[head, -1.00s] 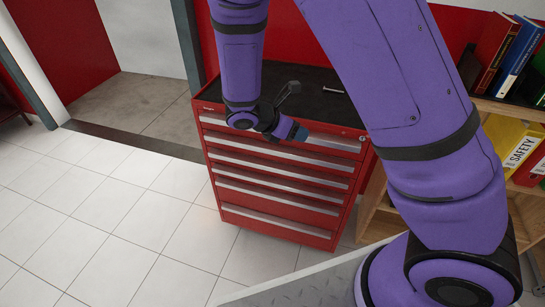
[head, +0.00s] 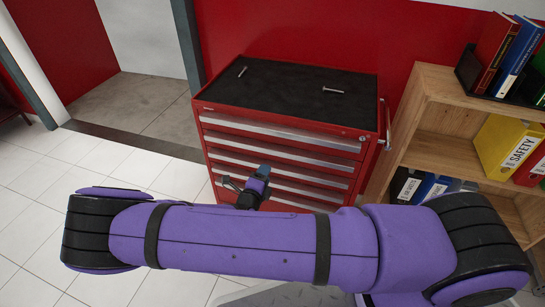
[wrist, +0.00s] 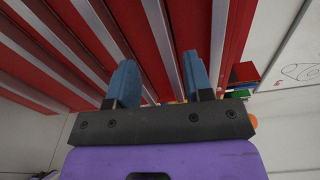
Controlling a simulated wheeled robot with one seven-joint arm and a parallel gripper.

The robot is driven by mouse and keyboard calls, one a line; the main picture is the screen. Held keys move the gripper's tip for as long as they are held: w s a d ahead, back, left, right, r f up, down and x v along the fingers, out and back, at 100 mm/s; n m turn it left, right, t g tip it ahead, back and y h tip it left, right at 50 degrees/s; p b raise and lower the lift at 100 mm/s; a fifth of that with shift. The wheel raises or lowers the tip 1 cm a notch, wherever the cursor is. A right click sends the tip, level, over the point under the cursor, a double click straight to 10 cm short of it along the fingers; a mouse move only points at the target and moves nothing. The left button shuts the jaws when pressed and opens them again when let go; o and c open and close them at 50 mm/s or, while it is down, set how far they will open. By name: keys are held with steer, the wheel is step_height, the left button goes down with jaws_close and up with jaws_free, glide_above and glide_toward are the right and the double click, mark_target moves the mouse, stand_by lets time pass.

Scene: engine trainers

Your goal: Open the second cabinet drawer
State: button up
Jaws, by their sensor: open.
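The red tool cabinet (head: 375,110) stands against the red wall with a black top. Its front has several stacked drawers with long silver pull strips, and all look shut. The second drawer's pull strip (head: 280,151) runs across the front just below the top one. My gripper (head: 262,171) is in front of the middle drawers, lower than the second strip. In the wrist view its two blue fingers (wrist: 160,76) are apart with nothing between them, facing the red fronts and silver strips. My arm hides part of the lower drawers in the head view.
Two small metal tools lie on the cabinet top, one at left (head: 242,72) and one at right (head: 333,90). A wooden shelf (head: 440,85) with binders stands close on the right. The tiled floor (head: 115,160) on the left is clear.

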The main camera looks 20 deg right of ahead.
mark_target(274, 154)
steer(key=shift+n+t+y, duration=0.3)
steer(key=shift+n+t, duration=0.1)
steer(key=shift+n, duration=0.4)
steer(key=x, duration=0.7)
steer(key=f+x, duration=0.1)
steer(key=x, duration=0.2)
steer(key=shift+w, duration=0.4)
jaws_close()
steer(key=shift+s+a, duration=0.1)
